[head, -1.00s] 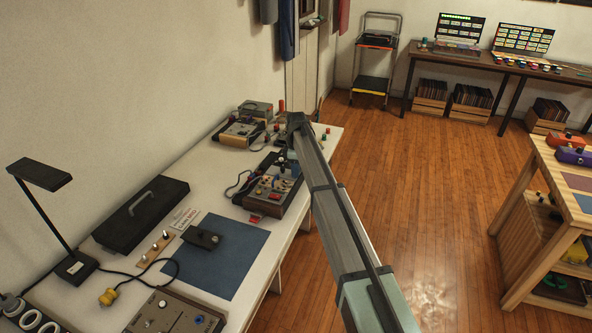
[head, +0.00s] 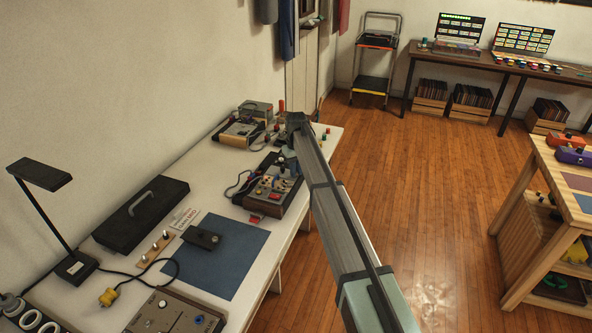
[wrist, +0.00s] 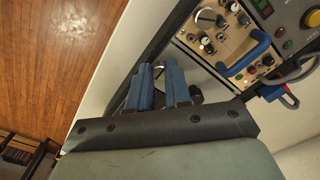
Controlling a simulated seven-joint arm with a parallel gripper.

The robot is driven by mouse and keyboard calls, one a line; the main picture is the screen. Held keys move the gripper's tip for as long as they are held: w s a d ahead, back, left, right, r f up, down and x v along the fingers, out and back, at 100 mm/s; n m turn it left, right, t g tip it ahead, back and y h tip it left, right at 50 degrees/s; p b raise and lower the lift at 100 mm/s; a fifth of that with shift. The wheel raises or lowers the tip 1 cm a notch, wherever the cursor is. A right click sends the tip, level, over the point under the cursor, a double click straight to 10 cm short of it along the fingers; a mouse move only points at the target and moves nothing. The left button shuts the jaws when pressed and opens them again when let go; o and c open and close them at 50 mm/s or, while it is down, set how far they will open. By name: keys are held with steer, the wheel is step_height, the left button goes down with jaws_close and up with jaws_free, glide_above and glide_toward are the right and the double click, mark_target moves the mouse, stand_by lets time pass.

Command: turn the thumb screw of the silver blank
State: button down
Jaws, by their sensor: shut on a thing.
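The dark instrument case (head: 278,186) stands at the far end of the white bench, with small modules and knobs on its panel. My gripper (wrist: 160,72) reaches its edge, and its two blue fingers are close together. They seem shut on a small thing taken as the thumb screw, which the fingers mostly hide. A light module with a blue handle (wrist: 248,57) is right of the fingers in the wrist view.
On the bench are a second device (head: 238,132), a blue mat (head: 228,262) with a small black box (head: 203,238), a black lidded case (head: 140,214) and a lamp (head: 40,172). Wooden floor is open to the right.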

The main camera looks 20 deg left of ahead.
steer(key=m, duration=0.6)
steer(key=shift+m, duration=0.3)
steer(key=m, duration=0.5)
steer(key=shift+m, duration=0.4)
steer(key=c, duration=1)
jaws_free()
steer(key=shift+c, duration=0.2)
step_height(320, 180, up, 14)
steer(key=shift+f, duration=0.1)
